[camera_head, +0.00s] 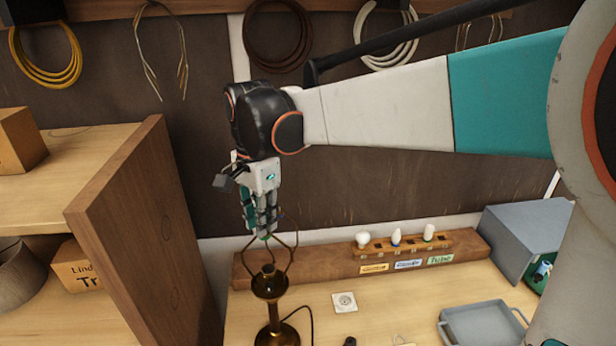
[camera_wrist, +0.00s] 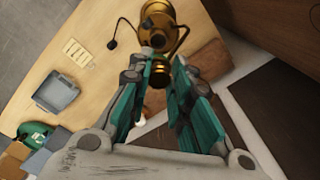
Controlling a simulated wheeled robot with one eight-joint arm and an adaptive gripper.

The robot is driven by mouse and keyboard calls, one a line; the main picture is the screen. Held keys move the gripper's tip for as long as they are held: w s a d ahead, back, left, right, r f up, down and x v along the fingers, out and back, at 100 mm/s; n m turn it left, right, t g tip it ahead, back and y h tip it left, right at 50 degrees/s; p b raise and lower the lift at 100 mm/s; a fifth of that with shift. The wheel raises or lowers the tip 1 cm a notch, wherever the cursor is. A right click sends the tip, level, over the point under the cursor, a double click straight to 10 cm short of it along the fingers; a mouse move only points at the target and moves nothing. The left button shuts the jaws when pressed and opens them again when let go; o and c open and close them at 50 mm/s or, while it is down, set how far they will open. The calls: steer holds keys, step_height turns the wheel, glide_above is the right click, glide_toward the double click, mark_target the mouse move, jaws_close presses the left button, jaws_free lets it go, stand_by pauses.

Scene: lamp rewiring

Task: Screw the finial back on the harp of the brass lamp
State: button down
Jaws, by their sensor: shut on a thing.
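The brass lamp (camera_head: 270,288) stands upright on the bench, without a shade. Its thin harp (camera_head: 292,255) rises around the socket. My gripper (camera_head: 264,236) points down at the top of the harp. In the wrist view my gripper (camera_wrist: 164,66) is shut on a small brass piece, the finial (camera_wrist: 159,74), between its teal fingertips. The lamp (camera_wrist: 160,18) shows just beyond it. In the head view the fingers hide the finial. I cannot tell whether the finial touches the top of the harp.
A wooden rack (camera_head: 465,243) with several bulbs runs along the back. A wall plate (camera_head: 344,302), a grey tray (camera_head: 480,326) and a grey-blue box (camera_head: 520,236) are to the right. A wooden shelf panel (camera_head: 150,235) stands close on the left. A cord runs from the lamp.

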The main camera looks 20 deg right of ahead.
steer(key=shift+s+m, duration=0.1)
steer(key=shift+m, duration=0.5)
steer(key=m, duration=0.4)
steer(key=shift+m, duration=0.4)
steer(key=c, duration=1.4)
jaws_free()
